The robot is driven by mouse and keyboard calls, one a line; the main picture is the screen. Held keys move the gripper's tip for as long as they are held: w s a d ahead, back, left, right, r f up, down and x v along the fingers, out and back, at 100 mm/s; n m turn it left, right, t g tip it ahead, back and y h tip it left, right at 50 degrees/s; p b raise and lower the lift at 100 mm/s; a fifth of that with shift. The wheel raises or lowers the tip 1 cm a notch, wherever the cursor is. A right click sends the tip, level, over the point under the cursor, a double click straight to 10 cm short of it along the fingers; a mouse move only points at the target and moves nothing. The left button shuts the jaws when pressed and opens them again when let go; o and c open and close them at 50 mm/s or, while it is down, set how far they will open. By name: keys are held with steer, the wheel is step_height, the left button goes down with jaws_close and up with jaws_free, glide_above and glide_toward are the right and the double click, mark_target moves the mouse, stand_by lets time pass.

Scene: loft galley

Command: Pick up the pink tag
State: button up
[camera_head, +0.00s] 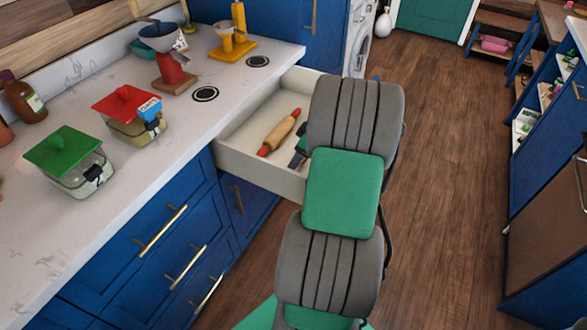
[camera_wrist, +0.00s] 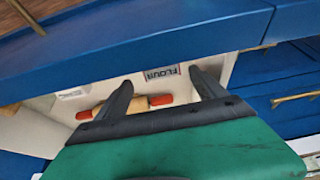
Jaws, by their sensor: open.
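No tag that is clearly pink shows in either view. In the wrist view a pale tag reading "FLOUR" (camera_wrist: 161,76) lies in the open drawer, beyond and between my fingertips; its colour is hard to tell. A second small pale label (camera_wrist: 72,94) is at the drawer's left. My gripper (camera_wrist: 160,82) is open and empty, with its two dark fingers spread over the drawer. In the head view my arm covers most of the gripper and part of the open drawer (camera_head: 262,170). A blue tag (camera_head: 151,110) is on the red-lidded jar (camera_head: 137,130).
A rolling pin with red handles (camera_head: 280,131) lies in the drawer close to my fingers. The counter (camera_head: 185,125) holds a green-lidded jar (camera_head: 75,165), a red grinder (camera_head: 172,72) and a yellow stand (camera_head: 232,45). The wooden floor (camera_head: 445,160) at right is clear.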

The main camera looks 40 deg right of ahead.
steer(key=x, duration=0.4)
steer(key=shift+a+r, duration=0.1)
steer(key=shift+a, duration=0.1)
steer(key=shift+c, duration=0.6)
steer(key=c, duration=1.3)
step_height(320, 180, up, 10)
